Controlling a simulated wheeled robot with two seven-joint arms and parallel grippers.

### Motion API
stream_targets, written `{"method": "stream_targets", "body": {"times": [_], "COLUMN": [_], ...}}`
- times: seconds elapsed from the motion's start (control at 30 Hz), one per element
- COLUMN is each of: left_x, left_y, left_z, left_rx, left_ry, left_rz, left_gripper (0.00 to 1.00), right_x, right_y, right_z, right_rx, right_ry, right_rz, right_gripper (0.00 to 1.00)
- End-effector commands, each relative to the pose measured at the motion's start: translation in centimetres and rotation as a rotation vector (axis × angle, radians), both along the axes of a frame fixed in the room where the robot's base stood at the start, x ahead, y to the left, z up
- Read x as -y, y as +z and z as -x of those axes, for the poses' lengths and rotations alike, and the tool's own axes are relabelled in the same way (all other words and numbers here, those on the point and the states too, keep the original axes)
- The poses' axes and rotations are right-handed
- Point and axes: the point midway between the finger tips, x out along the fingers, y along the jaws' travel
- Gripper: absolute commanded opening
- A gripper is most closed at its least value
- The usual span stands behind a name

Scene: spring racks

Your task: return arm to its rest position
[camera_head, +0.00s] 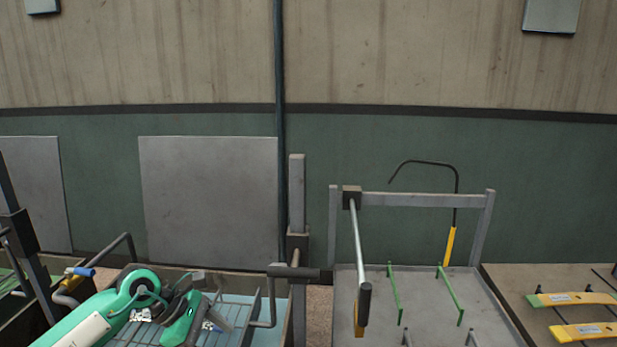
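My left arm, green with a white panel, comes in from the bottom left. It bends at a round green joint and lies low over the blue wire-grid rack (254,330). Its dark wrist part is folded near the rack's middle. The fingers of my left gripper (217,298) are small and hard to make out against the rack, so I cannot tell whether they are open or shut. I see nothing clearly held. My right arm and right gripper are not in view.
A grey rack (377,288) with green bars (394,293) and a yellow-handled hook (449,246) stands right of centre. A grey post (297,195) with a handle stands between the racks. Yellow-green springs or bars (572,298) lie at far right. The wall is behind.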

Motion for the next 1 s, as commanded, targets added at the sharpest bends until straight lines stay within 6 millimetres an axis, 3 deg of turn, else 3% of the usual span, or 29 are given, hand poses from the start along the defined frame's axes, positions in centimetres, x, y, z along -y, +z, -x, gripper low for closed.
{"method": "stream_targets", "body": {"times": [0.1, 0.2, 0.3, 0.43, 0.6, 0.73, 0.87, 1.0], "left_x": [5.6, 9.1, 11.3, 12.1, 10.2, 7.1, 3.5, -0.3], "left_y": [1.0, 3.1, 5.5, 8.4, 10.6, 10.2, 7.7, 3.2], "left_z": [1.8, 2.9, 3.7, 3.9, 3.2, 2.4, 2.1, 3.0], "left_rx": [-0.052, -0.121, -0.213, -0.362, -0.594, -0.792, -0.999, -1.221], "left_ry": [0.053, 0.132, 0.231, 0.385, 0.637, 0.865, 1.128, 1.448], "left_rz": [0.281, 0.533, 0.776, 1.080, 1.447, 1.698, 1.915, 2.107], "left_gripper": [0.67, 0.67, 0.67, 0.67, 0.67, 0.67, 0.67, 0.67], "right_x": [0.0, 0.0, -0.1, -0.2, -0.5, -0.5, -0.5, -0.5], "right_y": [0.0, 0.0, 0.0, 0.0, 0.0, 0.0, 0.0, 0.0], "right_z": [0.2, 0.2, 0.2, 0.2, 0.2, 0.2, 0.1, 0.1], "right_rx": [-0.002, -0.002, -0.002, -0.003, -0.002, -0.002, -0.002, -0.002], "right_ry": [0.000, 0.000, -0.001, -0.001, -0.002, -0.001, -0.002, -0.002], "right_rz": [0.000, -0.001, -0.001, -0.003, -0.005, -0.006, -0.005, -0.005], "right_gripper": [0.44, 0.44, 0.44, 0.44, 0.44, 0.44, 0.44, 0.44]}}
